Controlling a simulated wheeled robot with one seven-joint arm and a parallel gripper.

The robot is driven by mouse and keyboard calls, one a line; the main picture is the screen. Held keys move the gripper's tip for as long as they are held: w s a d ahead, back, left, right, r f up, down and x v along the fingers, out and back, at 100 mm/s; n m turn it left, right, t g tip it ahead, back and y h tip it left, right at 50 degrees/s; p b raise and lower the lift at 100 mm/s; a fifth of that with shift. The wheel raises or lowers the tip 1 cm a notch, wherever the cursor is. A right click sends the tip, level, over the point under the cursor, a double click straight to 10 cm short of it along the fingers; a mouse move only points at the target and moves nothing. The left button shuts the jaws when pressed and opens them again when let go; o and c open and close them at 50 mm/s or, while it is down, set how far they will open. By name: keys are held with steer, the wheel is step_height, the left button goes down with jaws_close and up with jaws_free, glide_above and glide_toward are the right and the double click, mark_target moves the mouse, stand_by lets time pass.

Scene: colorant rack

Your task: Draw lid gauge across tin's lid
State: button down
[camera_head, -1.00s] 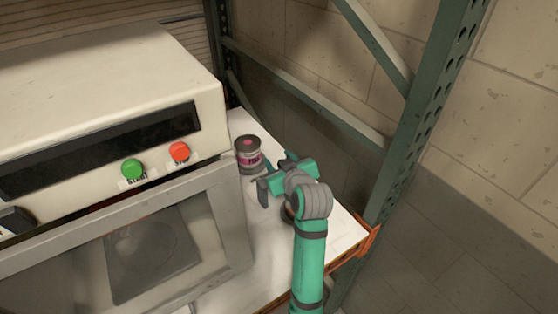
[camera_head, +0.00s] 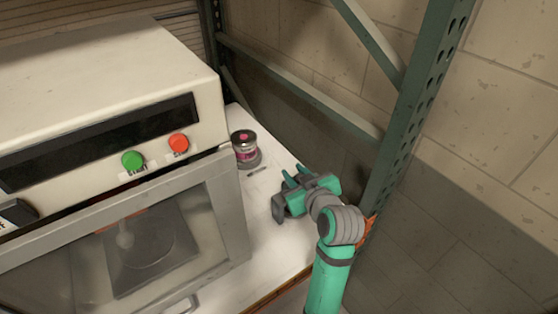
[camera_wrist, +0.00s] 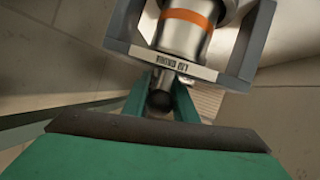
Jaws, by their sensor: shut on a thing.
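The tin (camera_head: 246,150), dark with a pink label and a pink spot on its lid, stands upright on the white shelf beside the oven-like machine. My gripper (camera_head: 294,177) is to its right and nearer the camera, apart from it. In the wrist view the green fingers are shut around the dark round knob end of the lid gauge (camera_wrist: 160,62). The gauge has a grey bracket with side arms and a pale lettered bar; an orange-banded metal cylinder shows behind the bar. In the head view the gauge's dark bracket (camera_head: 278,207) shows at the gripper's left.
The big machine (camera_head: 100,90), with green and red buttons, fills the left. A green rack upright (camera_head: 425,110) rises close to the right of my arm. A small thin dark item (camera_head: 257,171) lies by the tin. The white shelf (camera_head: 265,235) is bare in front.

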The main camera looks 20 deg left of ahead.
steer(key=shift+s+d, duration=0.75)
steer(key=shift+d, duration=0.3)
steer(key=shift+a, duration=0.1)
steer(key=c, duration=1.4)
jaws_free()
steer(key=shift+a, duration=0.15)
steer(key=shift+c, duration=0.2)
steer(key=shift+w, duration=0.1)
steer(key=shift+s+d+r, duration=0.2)
steer(key=shift+s+d, duration=0.05)
steer(key=shift+d, duration=0.1)
steer(key=v, duration=1)
